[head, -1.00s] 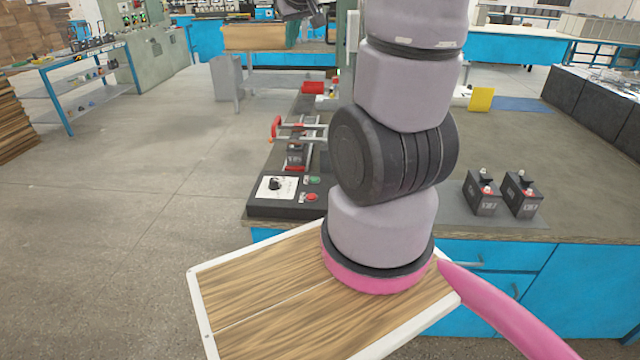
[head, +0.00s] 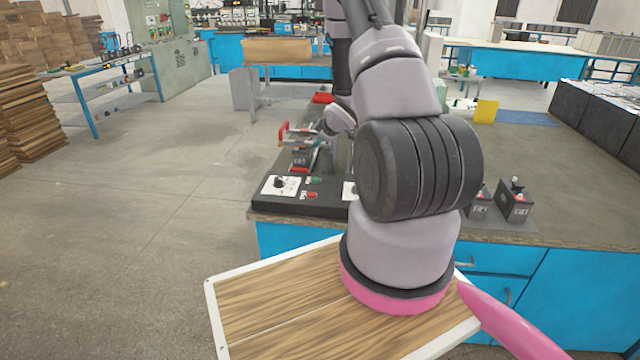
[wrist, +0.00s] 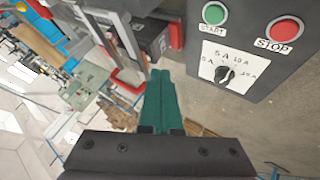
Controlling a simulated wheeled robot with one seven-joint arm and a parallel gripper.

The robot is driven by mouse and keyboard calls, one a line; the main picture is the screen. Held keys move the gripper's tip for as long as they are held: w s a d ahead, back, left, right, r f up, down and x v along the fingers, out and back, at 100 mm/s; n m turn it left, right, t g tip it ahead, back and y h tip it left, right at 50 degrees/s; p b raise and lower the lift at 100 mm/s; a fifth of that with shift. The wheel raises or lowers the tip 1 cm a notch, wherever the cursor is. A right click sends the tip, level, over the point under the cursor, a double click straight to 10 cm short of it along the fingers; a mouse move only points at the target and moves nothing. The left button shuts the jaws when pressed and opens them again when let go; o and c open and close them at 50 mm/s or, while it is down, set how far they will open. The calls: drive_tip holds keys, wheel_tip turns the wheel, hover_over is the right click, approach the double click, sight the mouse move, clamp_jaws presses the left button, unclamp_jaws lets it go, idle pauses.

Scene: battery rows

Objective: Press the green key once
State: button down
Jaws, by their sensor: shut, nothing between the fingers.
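The green START key (wrist: 215,13) is a round button on the dark control panel (wrist: 262,88), at the top of the wrist view. It also shows in the head view (head: 316,180), small and uncovered. My gripper (wrist: 160,73) has its green fingers shut with nothing between them. In the wrist view the fingertips are left of and below the green key, apart from it.
A red STOP key (wrist: 285,28) sits beside the green one, and a black dial (wrist: 225,74) is on a white plate below. A red-handled clamp (head: 297,135) stands behind the panel. Two black batteries, one partly hidden (head: 515,203), stand right of my arm.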

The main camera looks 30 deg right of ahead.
sight(318, 180)
drive_tip(key=shift+s+f+n, duration=0.15)
drive_tip(key=shift+s+f, duration=0.1)
drive_tip(key=shift+f, duration=0.35)
drive_tip(key=shift+s+f+n, duration=0.15)
drive_tip(key=shift+s+f, duration=0.1)
drive_tip(key=shift+f, duration=0.3)
drive_tip(key=shift+f, duration=4.4)
drive_tip(key=shift+f, duration=0.2)
drive_tip(key=shift+f, duration=0.2)
drive_tip(key=shift+f, duration=0.4)
drive_tip(key=shift+r, duration=0.8)
